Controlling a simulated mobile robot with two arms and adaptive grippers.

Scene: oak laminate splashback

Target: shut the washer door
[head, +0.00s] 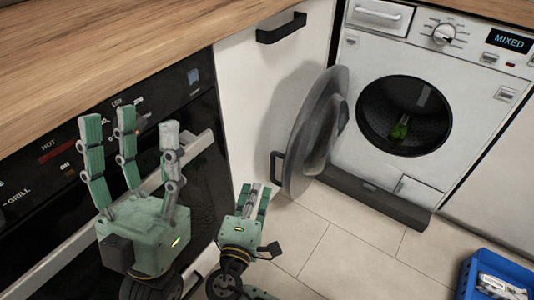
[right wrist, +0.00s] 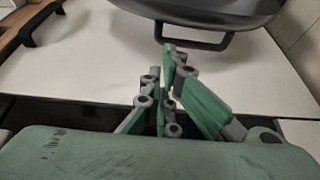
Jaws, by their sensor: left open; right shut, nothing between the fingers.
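The washer (head: 470,88) is white and stands at the back right. Its round grey door (head: 325,115) is swung wide open to the left, beside the white cupboard. A black handle (head: 277,168) sits at the door's outer edge; it also shows in the right wrist view (right wrist: 195,44). My right gripper (head: 258,188) is shut and empty, low in front of the cupboard and short of the door. In the right wrist view its fingertips (right wrist: 175,52) appear just below the handle, apparently not touching. My left gripper (head: 128,125) is open and empty, in front of the oven.
A green item (head: 400,127) lies inside the washer drum. A wooden worktop (head: 130,45) runs above the black oven (head: 200,105) and white cupboard (head: 235,85). A blue crate (head: 468,283) stands at the lower right. The tiled floor (head: 350,245) before the washer is clear.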

